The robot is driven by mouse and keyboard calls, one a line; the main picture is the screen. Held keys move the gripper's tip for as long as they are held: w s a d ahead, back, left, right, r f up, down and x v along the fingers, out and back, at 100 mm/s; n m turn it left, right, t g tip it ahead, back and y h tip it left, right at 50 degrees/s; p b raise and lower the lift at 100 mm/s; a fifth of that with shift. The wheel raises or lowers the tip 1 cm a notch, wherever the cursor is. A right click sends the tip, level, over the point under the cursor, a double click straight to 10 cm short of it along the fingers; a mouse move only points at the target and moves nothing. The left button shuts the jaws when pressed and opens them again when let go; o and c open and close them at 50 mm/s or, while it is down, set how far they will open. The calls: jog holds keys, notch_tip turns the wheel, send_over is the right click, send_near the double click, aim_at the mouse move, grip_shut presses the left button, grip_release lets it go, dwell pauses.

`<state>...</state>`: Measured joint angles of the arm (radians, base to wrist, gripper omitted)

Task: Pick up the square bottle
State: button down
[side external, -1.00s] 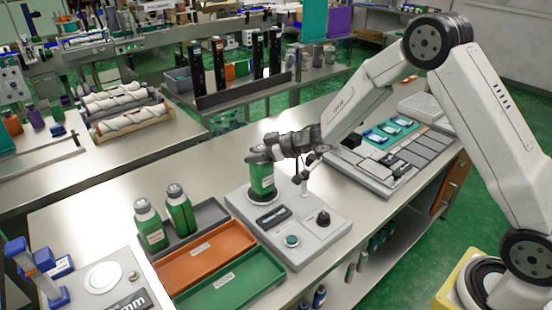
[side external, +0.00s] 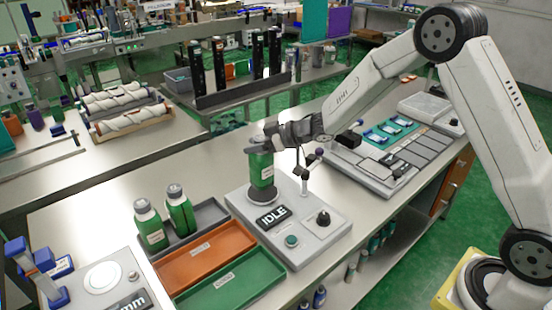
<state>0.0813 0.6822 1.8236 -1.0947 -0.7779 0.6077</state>
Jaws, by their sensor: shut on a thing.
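My gripper (side external: 268,139) is shut on a green square bottle (side external: 261,170) near its top. The bottle is upright and held a little above the dark round pad (side external: 262,194) of the grey applicator station (side external: 318,238). The bottle's cap is mostly hidden by my gripper. Two similar green bottles with grey caps, a left one (side external: 151,228) and a right one (side external: 180,212), stand in the dark grey tray at the left.
An orange tray (side external: 205,255) and a green tray (side external: 232,284) lie left of the station, beside the dark grey tray (side external: 209,213). A thin post (side external: 304,183) stands on the station close to my gripper. A grey panel with teal pieces (side external: 392,130) lies behind at the right.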

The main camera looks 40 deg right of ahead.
jog(key=s+d+r, duration=0.1)
jog(key=s+r, duration=0.9)
jog(key=s, duration=0.4)
jog(key=shift+d, duration=0.15)
jog(key=shift+r, duration=0.15)
dwell(0.4)
